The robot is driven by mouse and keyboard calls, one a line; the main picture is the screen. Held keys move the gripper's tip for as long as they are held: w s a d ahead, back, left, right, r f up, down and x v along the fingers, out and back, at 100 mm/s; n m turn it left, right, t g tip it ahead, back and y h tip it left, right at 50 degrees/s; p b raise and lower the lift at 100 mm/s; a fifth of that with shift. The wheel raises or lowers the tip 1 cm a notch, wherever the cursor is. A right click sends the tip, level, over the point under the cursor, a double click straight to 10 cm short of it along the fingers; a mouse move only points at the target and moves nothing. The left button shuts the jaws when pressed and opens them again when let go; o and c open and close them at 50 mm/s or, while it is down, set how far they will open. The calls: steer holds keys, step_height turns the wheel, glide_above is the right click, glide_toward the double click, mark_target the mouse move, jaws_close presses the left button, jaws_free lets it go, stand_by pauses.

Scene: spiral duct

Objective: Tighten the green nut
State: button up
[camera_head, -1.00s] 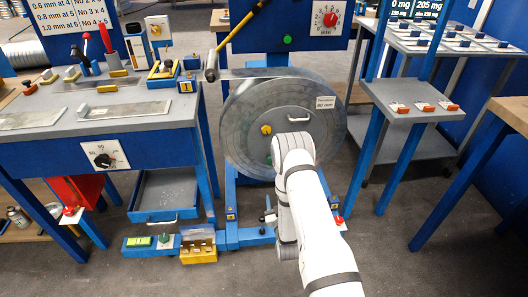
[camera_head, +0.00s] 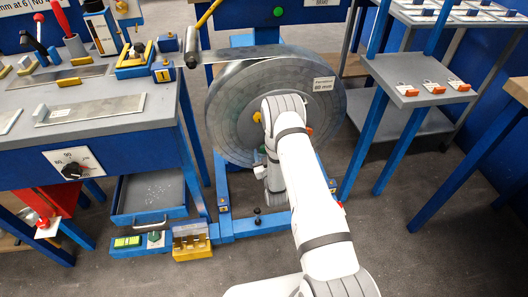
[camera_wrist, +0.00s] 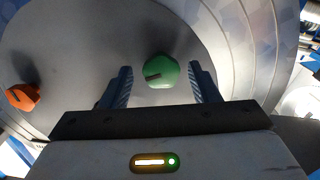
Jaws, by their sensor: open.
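The green nut (camera_wrist: 160,73) sits on the face of the grey disc, with a dark slot or pointer mark on its left side. In the wrist view my gripper (camera_wrist: 160,69) is open, one finger on either side of the nut, with visible gaps on both sides. I cannot tell whether the fingertips reach past the nut in depth. In the head view a small bit of green (camera_head: 262,149) shows beside my arm; my fingers are hidden there. The large grey disc (camera_head: 236,98) stands upright on a blue frame.
An orange knob (camera_wrist: 22,97) is on the disc left of my gripper, and a yellow knob (camera_head: 257,117) shows above my wrist. A blue workbench (camera_head: 75,108) stands left, with an open drawer (camera_head: 150,195). A small grey shelf (camera_head: 415,90) stands right. Floor is clear at lower right.

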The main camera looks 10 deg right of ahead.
steer(key=shift+w+a, duration=0.1)
steer(key=shift+w, duration=0.25)
steer(key=shift+c, duration=0.4)
steer(key=c, duration=0.9)
